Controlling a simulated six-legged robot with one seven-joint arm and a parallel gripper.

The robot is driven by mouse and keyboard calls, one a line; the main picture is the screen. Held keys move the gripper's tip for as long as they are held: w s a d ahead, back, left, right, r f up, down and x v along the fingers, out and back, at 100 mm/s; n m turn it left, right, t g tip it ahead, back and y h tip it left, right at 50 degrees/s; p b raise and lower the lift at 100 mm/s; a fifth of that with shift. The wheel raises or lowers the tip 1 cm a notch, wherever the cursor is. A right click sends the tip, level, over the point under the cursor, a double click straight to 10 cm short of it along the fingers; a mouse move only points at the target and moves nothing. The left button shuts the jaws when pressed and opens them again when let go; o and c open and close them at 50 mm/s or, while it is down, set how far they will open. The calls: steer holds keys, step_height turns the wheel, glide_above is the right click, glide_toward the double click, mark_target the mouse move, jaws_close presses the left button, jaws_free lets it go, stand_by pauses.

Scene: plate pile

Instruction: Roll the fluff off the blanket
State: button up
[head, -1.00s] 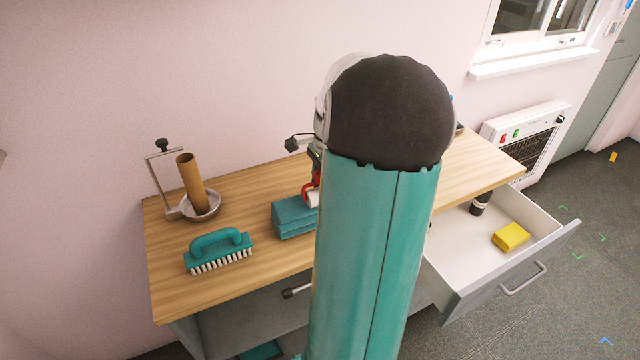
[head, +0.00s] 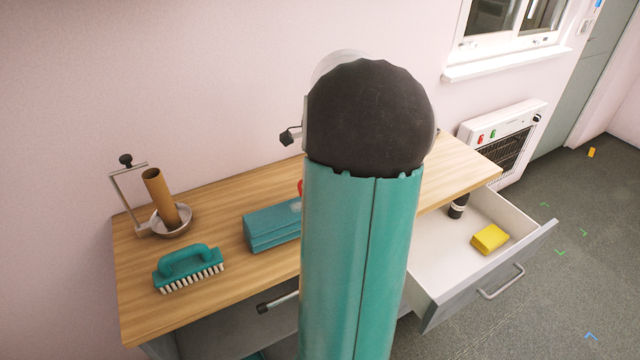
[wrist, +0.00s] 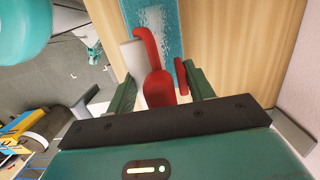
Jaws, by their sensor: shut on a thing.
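The teal folded blanket (head: 270,230) lies on the wooden worktop, its right part hidden behind my arm. It also shows at the top of the wrist view (wrist: 172,30). My gripper (wrist: 158,82) is shut on the red handle of a lint roller (wrist: 157,86). The roller's white cylinder (wrist: 132,58) shows left of the handle, at the blanket's left edge in the wrist view. I cannot tell whether it touches the blanket. In the head view my arm hides the gripper, and only a bit of red shows beside it.
A teal brush (head: 188,268) and a holder with a cardboard tube (head: 160,198) in a metal bowl (head: 172,228) stand on the left of the worktop (head: 220,300). At right, an open drawer (head: 440,270) holds a yellow sponge (head: 490,239) and a dark jar (head: 458,206).

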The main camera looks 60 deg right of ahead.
steer(key=shift+s+d+r, duration=0.1)
steer(key=shift+d+r, duration=0.05)
steer(key=shift+r, duration=2.65)
